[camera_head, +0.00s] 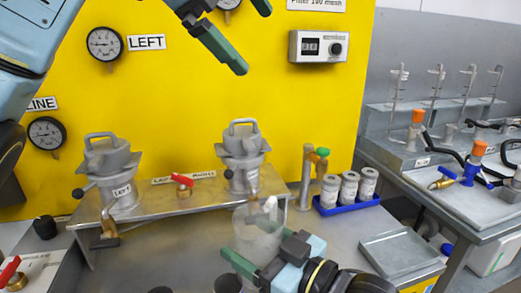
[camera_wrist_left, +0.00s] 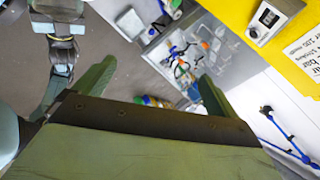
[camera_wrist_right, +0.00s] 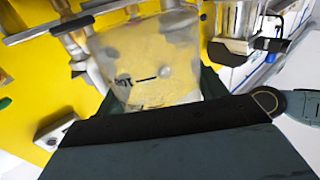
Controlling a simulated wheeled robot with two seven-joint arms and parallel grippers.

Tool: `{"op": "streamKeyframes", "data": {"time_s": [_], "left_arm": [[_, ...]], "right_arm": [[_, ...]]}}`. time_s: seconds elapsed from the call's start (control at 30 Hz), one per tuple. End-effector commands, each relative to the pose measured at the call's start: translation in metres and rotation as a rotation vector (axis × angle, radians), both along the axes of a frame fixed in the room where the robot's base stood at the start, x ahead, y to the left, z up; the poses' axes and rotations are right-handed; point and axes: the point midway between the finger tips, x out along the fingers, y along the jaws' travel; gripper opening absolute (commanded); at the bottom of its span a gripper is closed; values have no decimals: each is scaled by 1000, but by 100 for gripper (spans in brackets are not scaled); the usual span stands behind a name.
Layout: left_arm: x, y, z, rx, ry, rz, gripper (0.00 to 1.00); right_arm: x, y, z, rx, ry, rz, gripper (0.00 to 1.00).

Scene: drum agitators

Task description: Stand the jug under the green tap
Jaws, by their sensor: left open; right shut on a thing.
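The translucent jug (camera_head: 256,234) has a pale handle and stands about upright in front of the right end of the metal stand. My right gripper (camera_head: 254,264) is shut on it from the near side. In the right wrist view the jug (camera_wrist_right: 150,62) fills the space between the fingers, with dark marks on its wall. I cannot tell whether its base touches the bench. The green tap (camera_head: 321,153) is on an upright brass-coloured pipe, behind and right of the jug and apart from it. My left gripper (camera_head: 252,38) is open and empty, high before the yellow panel.
Bare bench shows between the jug and that box.

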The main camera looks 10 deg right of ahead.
Motion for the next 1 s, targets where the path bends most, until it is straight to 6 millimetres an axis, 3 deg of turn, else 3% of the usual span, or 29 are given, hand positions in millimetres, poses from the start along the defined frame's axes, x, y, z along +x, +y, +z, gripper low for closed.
{"op": "streamKeyframes", "data": {"time_s": [0.1,0.3,0.53,0.77,1.0], "left_arm": [[-19,-17,-58,286,-22,-226,96],[-43,-17,-127,627,-2,-574,96],[-55,-10,-157,781,35,-772,96],[-56,-9,-181,795,40,-795,96],[-56,-9,-228,794,40,-792,96]], "right_arm": [[0,0,0,1,-1,0,47],[0,0,0,1,-1,0,47],[0,0,0,1,-1,0,47],[0,0,0,1,-1,0,47],[0,0,0,1,-1,0,47]]}}
